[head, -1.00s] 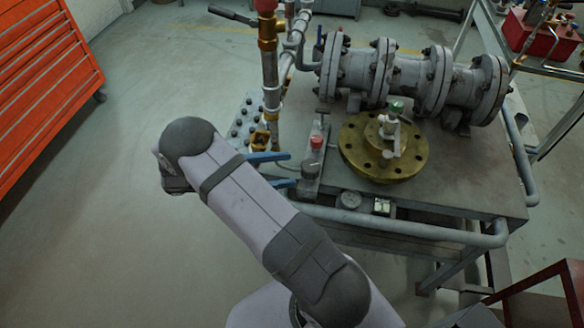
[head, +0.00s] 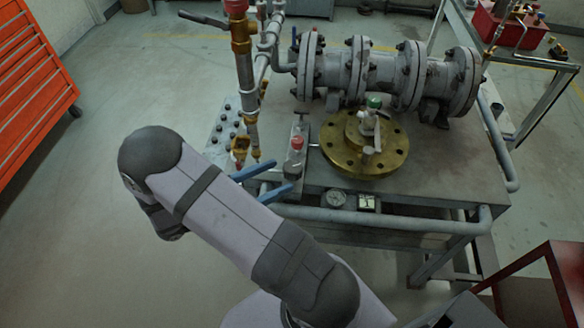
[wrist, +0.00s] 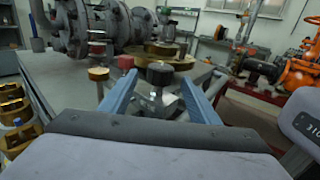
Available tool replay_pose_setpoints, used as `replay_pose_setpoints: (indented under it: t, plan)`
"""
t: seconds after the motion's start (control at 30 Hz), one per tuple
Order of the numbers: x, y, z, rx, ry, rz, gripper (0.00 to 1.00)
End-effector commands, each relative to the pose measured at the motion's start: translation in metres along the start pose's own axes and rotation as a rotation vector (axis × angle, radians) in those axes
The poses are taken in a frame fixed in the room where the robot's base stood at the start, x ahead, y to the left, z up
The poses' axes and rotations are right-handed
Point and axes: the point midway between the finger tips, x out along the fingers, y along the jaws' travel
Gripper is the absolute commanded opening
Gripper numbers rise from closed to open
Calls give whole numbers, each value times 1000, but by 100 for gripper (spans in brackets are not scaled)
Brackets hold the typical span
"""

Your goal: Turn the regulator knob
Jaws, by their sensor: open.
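My gripper (head: 284,175) has two blue fingers, spread apart and empty, at the near left edge of the metal table. In the wrist view the gripper (wrist: 161,77) shows a dark round knob (wrist: 160,74) between or just beyond its fingertips. I cannot tell whether either finger touches it. In the head view a small dark part (head: 292,168), perhaps the same knob, lies close to the fingertips. A red-capped knob (head: 297,143) stands just behind. It also shows in the wrist view (wrist: 125,62). Which knob is the regulator's is not clear.
A brass flange (head: 340,160) with a green-topped valve (head: 374,102) stands to the right. Grey flanged pipe (head: 380,75) lies behind. A vertical pipe (head: 246,85) rises left of the red knob. A gauge (head: 336,198) and table rail (head: 410,220) edge the front.

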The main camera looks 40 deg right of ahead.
Motion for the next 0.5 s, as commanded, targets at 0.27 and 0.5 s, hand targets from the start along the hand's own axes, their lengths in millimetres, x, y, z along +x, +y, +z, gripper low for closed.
replay_pose_setpoints:
  t: [0.27,0.5]
  plan:
    - [37,-1,2,-3,-1,-4,56]
    - [54,-1,0,-1,0,-2,56]
